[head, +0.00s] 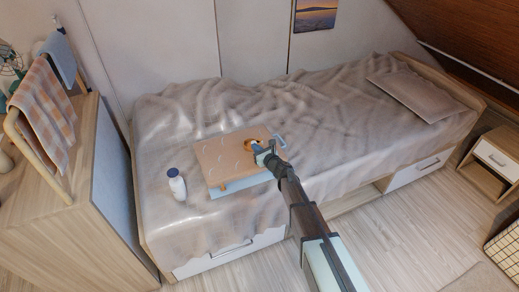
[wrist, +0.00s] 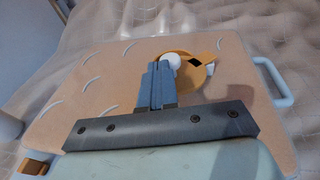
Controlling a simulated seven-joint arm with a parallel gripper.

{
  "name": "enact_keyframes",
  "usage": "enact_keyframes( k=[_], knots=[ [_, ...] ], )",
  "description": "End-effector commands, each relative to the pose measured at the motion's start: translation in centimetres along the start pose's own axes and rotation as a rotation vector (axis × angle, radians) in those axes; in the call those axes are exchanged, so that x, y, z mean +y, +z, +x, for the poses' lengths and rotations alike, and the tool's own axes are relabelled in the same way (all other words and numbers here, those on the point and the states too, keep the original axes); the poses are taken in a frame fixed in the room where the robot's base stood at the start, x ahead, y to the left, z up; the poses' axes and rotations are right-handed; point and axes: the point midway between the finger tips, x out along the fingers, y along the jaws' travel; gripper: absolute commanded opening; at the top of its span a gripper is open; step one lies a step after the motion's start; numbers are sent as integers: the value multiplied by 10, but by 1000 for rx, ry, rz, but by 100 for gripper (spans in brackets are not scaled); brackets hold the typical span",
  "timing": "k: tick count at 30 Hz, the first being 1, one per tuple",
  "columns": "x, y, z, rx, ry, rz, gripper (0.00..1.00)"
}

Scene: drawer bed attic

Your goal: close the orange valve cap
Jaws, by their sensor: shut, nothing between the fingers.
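The orange valve cap (wrist: 207,47) shows in the wrist view near the top middle of a tan board, with a rounded white piece (wrist: 171,60) beside it. A dark opening shows at its right. It appears as a small orange shape in the head view (head: 250,141). I cannot tell whether the cap is raised or seated. My gripper (wrist: 158,72) is shut and empty, its fingertips just below and left of the white piece, hiding part of the orange base. I cannot tell whether they touch. In the head view my gripper (head: 263,151) is over the board's right part.
The tan board (head: 218,160) has pale curved marks and a light blue handle (wrist: 274,78), and lies on a rumpled bed cover (head: 325,115). A white bottle (head: 177,184) stands left of it. A pillow (head: 418,95) lies far right. A wooden cabinet (head: 70,215) stands left.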

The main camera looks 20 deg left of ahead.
Motion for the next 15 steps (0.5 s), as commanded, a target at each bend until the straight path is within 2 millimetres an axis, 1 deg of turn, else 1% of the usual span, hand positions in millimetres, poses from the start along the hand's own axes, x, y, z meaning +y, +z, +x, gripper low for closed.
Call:
enact_keyframes(
  k=[8,15],
  knots=[
    [10,2,12,0,0,0,0],
    [20,4,28,0,0,-1,0]
  ],
)
